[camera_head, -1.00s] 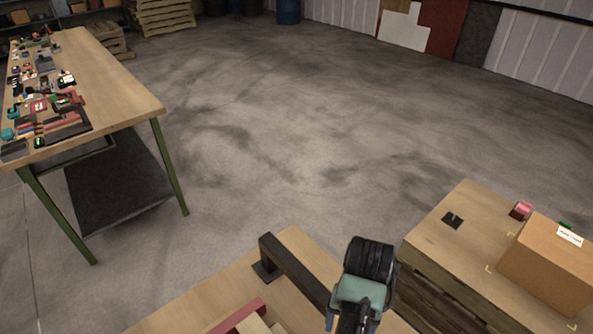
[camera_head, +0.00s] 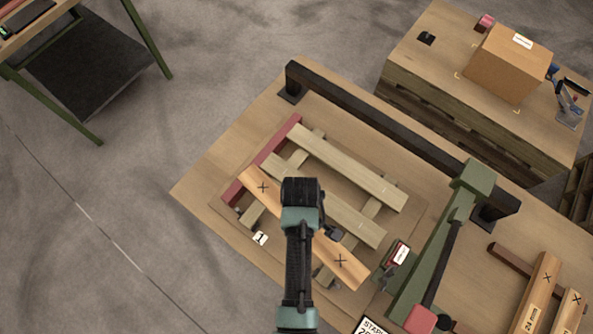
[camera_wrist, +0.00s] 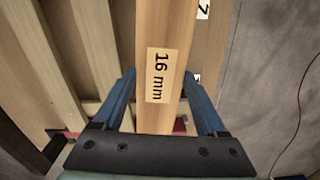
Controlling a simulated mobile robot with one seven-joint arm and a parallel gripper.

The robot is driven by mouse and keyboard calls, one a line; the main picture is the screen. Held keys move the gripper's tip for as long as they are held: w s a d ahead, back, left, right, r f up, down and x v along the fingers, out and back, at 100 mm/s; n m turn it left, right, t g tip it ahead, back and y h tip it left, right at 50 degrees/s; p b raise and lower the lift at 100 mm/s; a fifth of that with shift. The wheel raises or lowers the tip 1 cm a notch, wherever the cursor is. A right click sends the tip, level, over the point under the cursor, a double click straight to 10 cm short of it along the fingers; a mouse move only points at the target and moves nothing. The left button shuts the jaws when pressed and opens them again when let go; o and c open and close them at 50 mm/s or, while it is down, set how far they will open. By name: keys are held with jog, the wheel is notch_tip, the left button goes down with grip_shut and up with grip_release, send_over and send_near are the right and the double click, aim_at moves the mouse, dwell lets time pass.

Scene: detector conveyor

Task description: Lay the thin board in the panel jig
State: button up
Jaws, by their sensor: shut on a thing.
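The thin board (camera_head: 262,186), marked with an X near each end, lies under my gripper (camera_head: 302,198) in the head view. In the wrist view the board (camera_wrist: 165,40) carries a "16 mm" label, and the blue fingers of my gripper (camera_wrist: 160,82) are shut on its two sides. The panel jig (camera_head: 232,192) has a red stop rail at its left end and holds pale slats over cross pieces. The board is over the jig's near side, roughly parallel to the long slats. I cannot tell whether it touches the cross pieces. My wrist hides its middle.
A dark bar (camera_head: 375,116) runs along the jig's far side. A green arm-like tool (camera_head: 440,250) stands at the right. Boards labelled "24 mm" (camera_head: 537,295) lie at far right. A cardboard box (camera_head: 507,65) sits on a pallet stack behind. Floor at left is open.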

jog(key=shift+s+a+f+n+p, duration=0.15)
jog(key=shift+s+n, duration=0.2)
jog(key=shift+s, duration=0.2)
jog(key=shift+s+a+r+n+p, duration=0.1)
jog(key=shift+s+n+p, duration=0.05)
jog(key=shift+s+n, duration=0.3)
jog(key=shift+f+b, duration=1.5)
jog(key=shift+f, duration=0.95)
jog(key=shift+f+b, duration=1.1)
jog(key=shift+f, duration=0.45)
jog(key=o, duration=1.5)
jog(key=shift+s, duration=0.1)
jog(key=shift+r, duration=0.15)
notch_tip(320, 180, up, 13)
jog(key=shift+f+b, duration=0.1)
jog(key=shift+b, duration=0.25)
